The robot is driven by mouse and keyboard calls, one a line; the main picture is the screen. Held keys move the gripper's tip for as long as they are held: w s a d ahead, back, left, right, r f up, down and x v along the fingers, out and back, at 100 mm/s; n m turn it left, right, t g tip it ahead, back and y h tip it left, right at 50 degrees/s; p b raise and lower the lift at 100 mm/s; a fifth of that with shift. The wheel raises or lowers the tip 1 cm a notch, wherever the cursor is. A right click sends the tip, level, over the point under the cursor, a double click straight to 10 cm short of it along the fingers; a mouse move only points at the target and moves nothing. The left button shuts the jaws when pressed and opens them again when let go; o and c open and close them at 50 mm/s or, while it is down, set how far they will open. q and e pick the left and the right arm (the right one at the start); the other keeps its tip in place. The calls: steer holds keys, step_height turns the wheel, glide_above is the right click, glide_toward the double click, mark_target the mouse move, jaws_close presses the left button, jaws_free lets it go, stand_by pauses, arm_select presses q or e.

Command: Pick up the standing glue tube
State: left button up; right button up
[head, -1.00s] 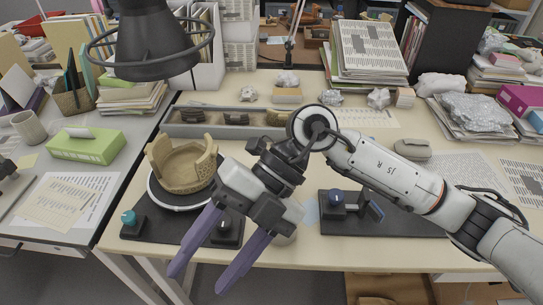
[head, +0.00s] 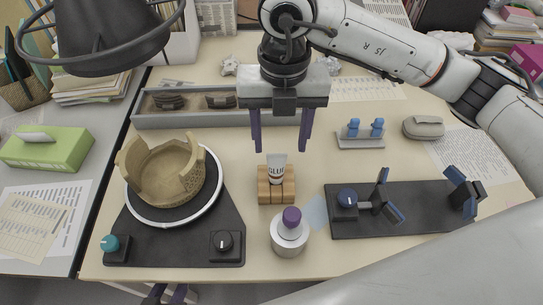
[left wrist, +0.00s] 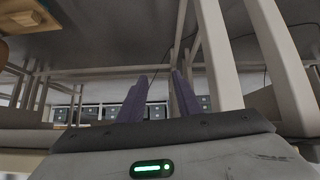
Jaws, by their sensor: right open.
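The glue tube (head: 276,167), pale with a dark "GLUE" label, stands upright in a small wooden block (head: 276,192) on the table. My right gripper (head: 281,149) is open and empty, fingers pointing down. Its two purple fingers show to either side of and above the tube's top in the head view; I cannot tell the exact gap in depth.
A partly built tan pot (head: 165,172) sits on a turntable left of the block. A white jar with a purple top (head: 290,232) stands just in front. A black clamp stand (head: 420,222) is at right. A grey sherd tray (head: 195,121) lies behind. Table legs surround the left gripper.

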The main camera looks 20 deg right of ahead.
mark_target(276, 165)
steer(key=shift+s+f, duration=0.2)
steer(key=shift+f, duration=0.4)
steer(key=shift+s+f, duration=0.2)
steer(key=shift+f, duration=0.65)
steer(key=shift+a+f, duration=0.15)
steer(key=shift+f, duration=0.15)
steer(key=f, duration=0.3)
steer(key=shift+w+a+f+p, duration=0.1)
steer(key=shift+a+f+p, duration=0.2)
steer(key=shift+f+p, duration=0.05)
steer(key=shift+f, duration=0.45)
arm_select(q)
steer(key=shift+s+a+f, duration=0.1)
steer(key=shift+s+f, duration=0.05)
steer(key=shift+s, duration=0.6)
arm_select(e)
steer(key=c, duration=0.9)
